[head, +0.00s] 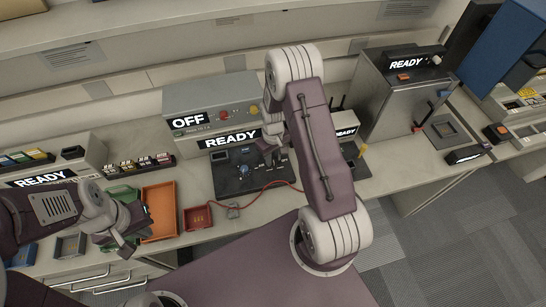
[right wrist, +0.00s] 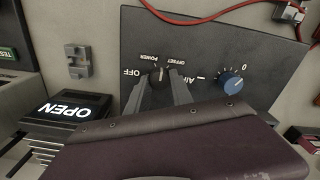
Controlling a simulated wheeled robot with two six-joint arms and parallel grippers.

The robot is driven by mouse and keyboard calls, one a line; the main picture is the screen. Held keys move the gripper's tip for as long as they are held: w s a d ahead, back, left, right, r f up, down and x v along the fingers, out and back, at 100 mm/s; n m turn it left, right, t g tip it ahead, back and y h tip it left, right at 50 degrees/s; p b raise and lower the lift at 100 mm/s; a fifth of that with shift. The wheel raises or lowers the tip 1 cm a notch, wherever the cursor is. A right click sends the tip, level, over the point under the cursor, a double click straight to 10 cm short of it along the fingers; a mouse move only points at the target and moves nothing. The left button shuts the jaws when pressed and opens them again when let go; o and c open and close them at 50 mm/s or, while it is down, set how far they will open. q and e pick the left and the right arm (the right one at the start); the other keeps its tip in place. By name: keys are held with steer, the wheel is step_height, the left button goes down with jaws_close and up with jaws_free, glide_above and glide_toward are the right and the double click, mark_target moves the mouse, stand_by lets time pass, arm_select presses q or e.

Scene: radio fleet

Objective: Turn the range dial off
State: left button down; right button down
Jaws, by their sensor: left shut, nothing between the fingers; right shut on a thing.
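A black dial (right wrist: 158,73) sits on a dark panel (right wrist: 200,42) in the right wrist view, with the printed words OFF, POWER and OFFSET around it. A word beside it is partly hidden by a finger. My right gripper (right wrist: 164,88) is shut on the black dial. The exact angle of its pointer is hard to tell. A blue knob (right wrist: 230,80) is to the right, apart from the fingers. In the head view the dark panel (head: 225,186) lies in front of a READY display. My left gripper (head: 122,238) is shut and empty near the orange tray.
An OPEN display (right wrist: 68,109) is left of the panel. A red cable (head: 283,184) crosses the panel's front edge. An orange tray (head: 160,232) and a small red tray (head: 198,228) stand on the bench. A grey box reads OFF (head: 188,121).

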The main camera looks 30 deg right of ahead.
steer(key=n, duration=0.4)
steer(key=shift+w+r+n, duration=0.1)
steer(key=shift+n, duration=0.2)
steer(key=n, duration=0.4)
steer(key=shift+n, duration=0.3)
steer(key=n, duration=0.4)
steer(key=shift+n, duration=2.4)
steer(key=shift+r, duration=0.1)
steer(key=c, duration=1.1)
jaws_free()
